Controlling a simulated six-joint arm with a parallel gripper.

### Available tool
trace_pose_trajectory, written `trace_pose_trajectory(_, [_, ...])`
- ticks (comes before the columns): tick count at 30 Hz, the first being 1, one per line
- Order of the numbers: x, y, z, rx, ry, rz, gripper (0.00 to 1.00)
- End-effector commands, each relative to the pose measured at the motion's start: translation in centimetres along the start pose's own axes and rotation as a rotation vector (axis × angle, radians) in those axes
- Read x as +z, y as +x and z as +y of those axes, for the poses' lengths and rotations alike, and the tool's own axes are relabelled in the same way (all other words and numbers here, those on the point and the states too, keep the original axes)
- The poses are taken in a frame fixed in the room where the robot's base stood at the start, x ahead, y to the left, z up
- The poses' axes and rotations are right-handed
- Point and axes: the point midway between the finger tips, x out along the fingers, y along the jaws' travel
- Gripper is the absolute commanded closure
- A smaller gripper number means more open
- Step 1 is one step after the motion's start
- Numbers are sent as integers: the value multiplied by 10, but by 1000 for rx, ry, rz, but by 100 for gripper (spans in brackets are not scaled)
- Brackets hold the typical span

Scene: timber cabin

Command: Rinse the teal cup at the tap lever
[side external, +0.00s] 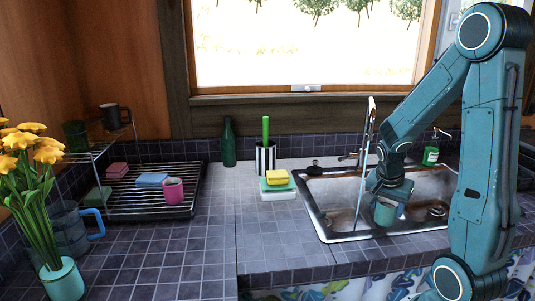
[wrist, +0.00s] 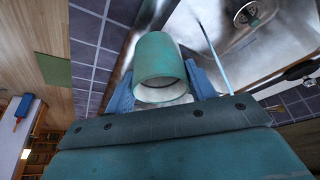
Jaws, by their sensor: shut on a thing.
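The teal cup (side external: 385,212) is in my gripper (side external: 392,203), low over the sink (side external: 345,188) in the side external view. In the wrist view the cup (wrist: 160,62) sits between the two blue fingers of my gripper (wrist: 163,80), with its open rim toward the camera. My gripper is shut on it. The tap (side external: 370,120) stands at the sink's back edge. A thin pale blue stream of water (side external: 361,190) falls into the sink, left of the cup. In the wrist view the stream (wrist: 210,45) passes right of the cup, apart from it.
Left of the sink are a stack of sponges (side external: 278,184), a striped pot with a green handle (side external: 266,158) and a green bottle (side external: 228,145). A drying rack (side external: 135,203) holds a pink mug (side external: 173,190). A soap bottle (side external: 431,153) stands behind the sink. The counter's front middle is clear.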

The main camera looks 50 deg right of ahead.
Motion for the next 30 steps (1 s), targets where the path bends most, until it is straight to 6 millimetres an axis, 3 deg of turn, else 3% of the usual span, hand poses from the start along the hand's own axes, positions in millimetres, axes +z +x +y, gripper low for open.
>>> trace_pose_trajectory(30, [-36,28,-39,-1,-1,-1,70])
